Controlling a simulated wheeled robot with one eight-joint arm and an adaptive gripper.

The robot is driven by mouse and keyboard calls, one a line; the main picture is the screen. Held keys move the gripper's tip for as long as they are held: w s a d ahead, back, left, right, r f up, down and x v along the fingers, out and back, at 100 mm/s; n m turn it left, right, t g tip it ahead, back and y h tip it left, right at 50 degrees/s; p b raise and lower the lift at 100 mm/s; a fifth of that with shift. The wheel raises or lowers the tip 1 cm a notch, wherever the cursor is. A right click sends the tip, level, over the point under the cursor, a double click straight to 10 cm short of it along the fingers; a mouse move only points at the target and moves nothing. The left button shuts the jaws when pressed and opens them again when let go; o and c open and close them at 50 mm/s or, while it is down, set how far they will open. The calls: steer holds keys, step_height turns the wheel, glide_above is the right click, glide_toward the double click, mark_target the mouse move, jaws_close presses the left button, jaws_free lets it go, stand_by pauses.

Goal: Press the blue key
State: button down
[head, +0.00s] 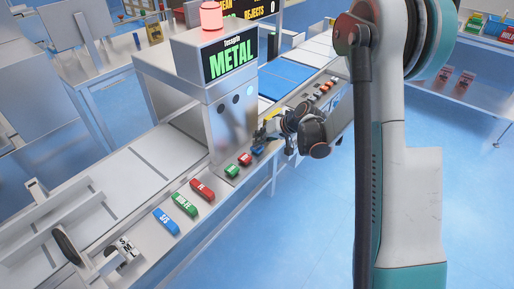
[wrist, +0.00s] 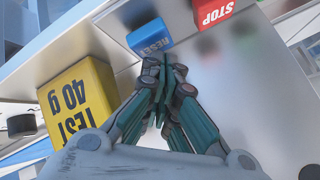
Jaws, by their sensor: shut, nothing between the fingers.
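The blue key, marked RESET (wrist: 150,33), is on the grey panel at the top middle of the wrist view. In the head view the blue key (head: 257,151) is at the far end of a short row, after a green key (head: 232,171) and a red key (head: 245,159). My gripper (wrist: 152,66) is shut and empty, its fingertips close below the blue key in the wrist view. I cannot tell whether they touch it. In the head view my gripper (head: 262,137) is just beyond the key, by the metal cabinet.
A yellow TEST 40 g block (wrist: 78,98) stands left of my gripper. The cabinet (head: 233,125) with a METAL display rises behind the keys. Another blue key (head: 167,221) is nearer, with green and red ones.

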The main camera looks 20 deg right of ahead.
steer(key=shift+f+b, duration=0.5)
stand_by(0.7)
steer(key=shift+r, duration=0.1)
steer(key=shift+r+p, duration=0.5)
steer(key=shift+r, duration=0.35)
steer(key=shift+r, duration=0.1)
steer(key=shift+r+p, duration=1.5)
steer(key=shift+r, duration=0.9)
